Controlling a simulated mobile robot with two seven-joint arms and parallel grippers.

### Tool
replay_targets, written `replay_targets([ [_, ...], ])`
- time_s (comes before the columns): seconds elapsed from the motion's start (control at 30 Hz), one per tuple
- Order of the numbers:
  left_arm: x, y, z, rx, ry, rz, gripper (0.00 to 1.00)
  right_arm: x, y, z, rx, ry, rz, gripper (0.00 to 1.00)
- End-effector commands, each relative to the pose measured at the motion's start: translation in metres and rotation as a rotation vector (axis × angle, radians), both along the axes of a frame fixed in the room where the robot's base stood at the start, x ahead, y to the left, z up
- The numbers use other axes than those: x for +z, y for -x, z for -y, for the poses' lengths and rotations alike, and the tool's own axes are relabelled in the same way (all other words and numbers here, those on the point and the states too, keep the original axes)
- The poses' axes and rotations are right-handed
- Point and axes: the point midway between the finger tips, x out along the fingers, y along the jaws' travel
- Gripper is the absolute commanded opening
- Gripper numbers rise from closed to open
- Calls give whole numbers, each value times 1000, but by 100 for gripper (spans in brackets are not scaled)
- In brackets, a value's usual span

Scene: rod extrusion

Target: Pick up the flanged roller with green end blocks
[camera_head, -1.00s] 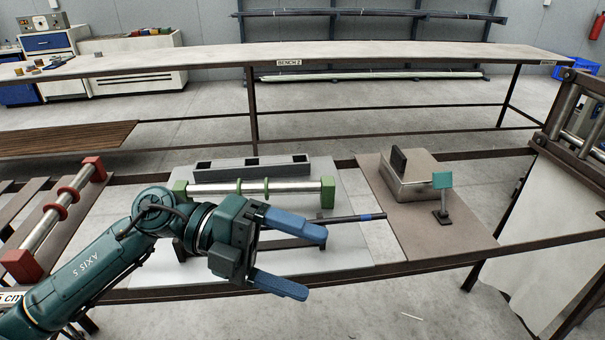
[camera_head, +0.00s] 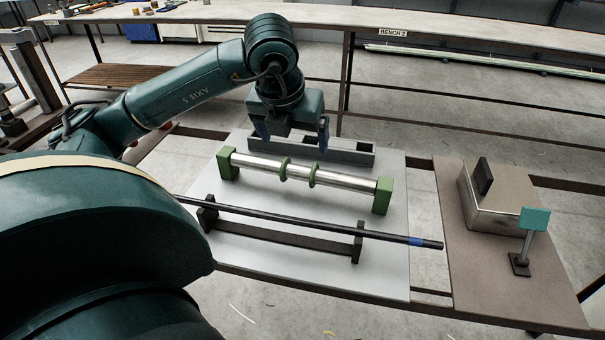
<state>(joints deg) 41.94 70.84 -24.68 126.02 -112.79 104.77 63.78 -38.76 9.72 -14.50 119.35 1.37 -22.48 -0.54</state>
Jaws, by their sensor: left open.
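The flanged roller with green end blocks (camera_head: 335,178) lies on the light grey plate (camera_head: 385,265). It is a silver bar with two green flanges near its middle and a green block at each end. My left gripper (camera_head: 294,136) points down above and just behind the roller's left half, near the grey slotted bar (camera_head: 345,155). Its blue fingers are spread apart with nothing between them. Whether the fingertips touch the slotted bar I cannot tell. My right gripper does not show.
A dark rod (camera_head: 300,222) with a blue band rests on a black stand (camera_head: 285,238) in front of the roller. A metal block (camera_head: 495,208) and a teal-topped post (camera_head: 533,222) stand on the brown board (camera_head: 470,275) at right. A large dark-green arm part covers the lower left.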

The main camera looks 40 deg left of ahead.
Motion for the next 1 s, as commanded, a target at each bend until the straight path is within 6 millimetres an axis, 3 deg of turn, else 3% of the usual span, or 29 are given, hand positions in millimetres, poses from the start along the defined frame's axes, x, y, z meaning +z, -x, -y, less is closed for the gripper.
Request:
replay_targets([
  [0.27,-21,-7,-3,-1,0,-3,89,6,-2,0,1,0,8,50],
  [0.53,-57,-17,-8,-2,1,-2,89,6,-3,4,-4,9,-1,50],
  [0.83,-63,-20,-8,-3,1,1,89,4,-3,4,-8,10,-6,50],
  [1.0,-63,-20,-8,-3,1,2,76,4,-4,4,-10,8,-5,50],
])
